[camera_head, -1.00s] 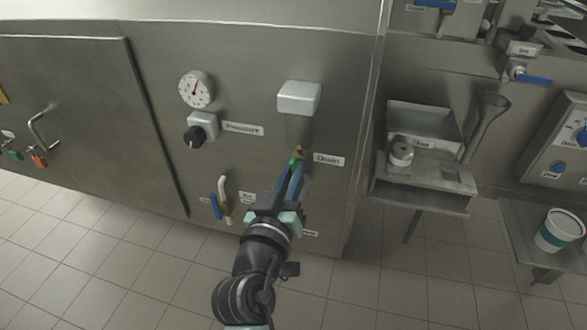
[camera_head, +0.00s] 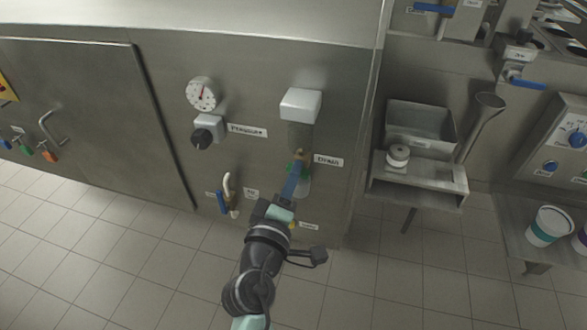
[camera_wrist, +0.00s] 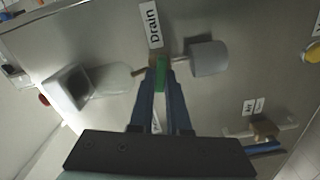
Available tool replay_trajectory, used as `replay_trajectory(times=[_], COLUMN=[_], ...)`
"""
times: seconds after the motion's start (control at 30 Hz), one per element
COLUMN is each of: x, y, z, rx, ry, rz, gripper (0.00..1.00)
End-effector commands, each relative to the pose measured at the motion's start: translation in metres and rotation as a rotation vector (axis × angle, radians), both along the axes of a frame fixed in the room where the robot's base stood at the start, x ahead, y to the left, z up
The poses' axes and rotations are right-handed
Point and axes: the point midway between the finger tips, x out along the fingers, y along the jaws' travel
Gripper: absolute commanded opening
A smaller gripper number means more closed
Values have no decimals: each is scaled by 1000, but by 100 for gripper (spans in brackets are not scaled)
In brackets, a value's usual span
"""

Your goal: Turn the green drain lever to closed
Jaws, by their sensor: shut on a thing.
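The green drain lever (camera_wrist: 161,76) shows between the tips of my gripper (camera_wrist: 160,92) in the wrist view. My gripper is shut on it. In the head view my gripper (camera_head: 299,172) reaches up to the panel below the white box (camera_head: 301,105), just left of the "Drain" label (camera_head: 328,161). Only a little green of the lever (camera_head: 291,170) shows there, as the fingers hide most of it. The brass valve body (camera_head: 300,154) sits right above the fingertips. A clear tube or cup (camera_wrist: 110,79) shows beside the valve in the wrist view.
A pressure gauge (camera_head: 201,94) and black knob (camera_head: 202,138) are up left on the panel. A blue-handled valve (camera_head: 223,201) is low left of my arm. A metal sink stand (camera_head: 419,190) stands to the right. The tiled floor is clear.

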Motion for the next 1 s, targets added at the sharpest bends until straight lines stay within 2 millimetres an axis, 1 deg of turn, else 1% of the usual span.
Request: replay_trajectory(times=[0.2,0.43,0.7,1.0], x=[0,0,0,0], y=[1,0,1,1], z=[0,-1,-2,-3], rx=[-154,-260,-310,-315], ry=[43,71,85,86], rz=[1,0,2,1], gripper=[0,0,0,0])
